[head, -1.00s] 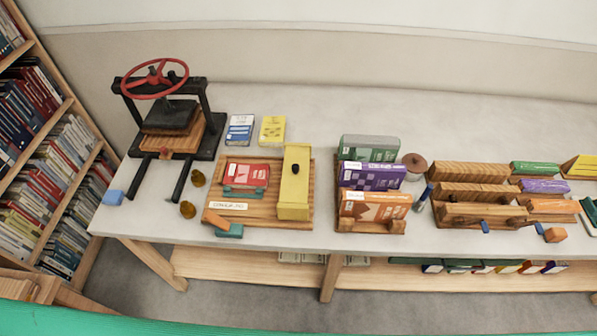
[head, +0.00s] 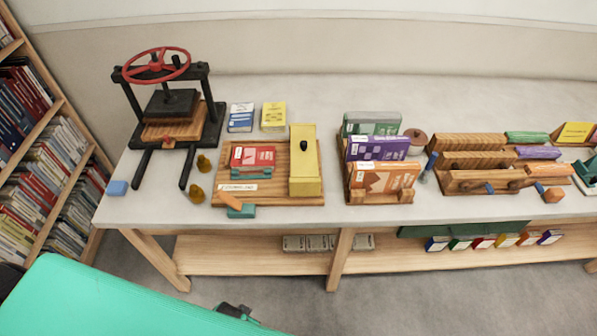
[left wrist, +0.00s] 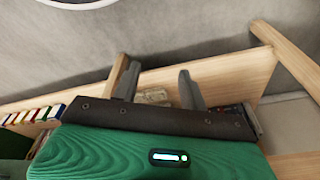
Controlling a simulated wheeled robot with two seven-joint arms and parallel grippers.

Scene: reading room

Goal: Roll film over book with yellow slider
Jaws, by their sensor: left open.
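The yellow slider (head: 305,180), a tall block with a black knob (head: 303,146), stands at the right end of a wooden board (head: 279,160) in the head view. A red book (head: 253,155) lies on the board left of the slider, apart from it, with teal pieces (head: 250,174) at its near edge. I cannot make out a film. My left gripper (left wrist: 158,86) is open and empty in the left wrist view, with the floor and the table's lower shelf behind it. It is away from the slider, below the tabletop. My right gripper is not in view.
A black press with a red wheel (head: 151,66) stands left of the board. A rack of books (head: 380,195) and wooden holders (head: 468,142) stand to the right. An orange wedge and teal block (head: 242,211) lie at the board's front edge. The table's back is clear.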

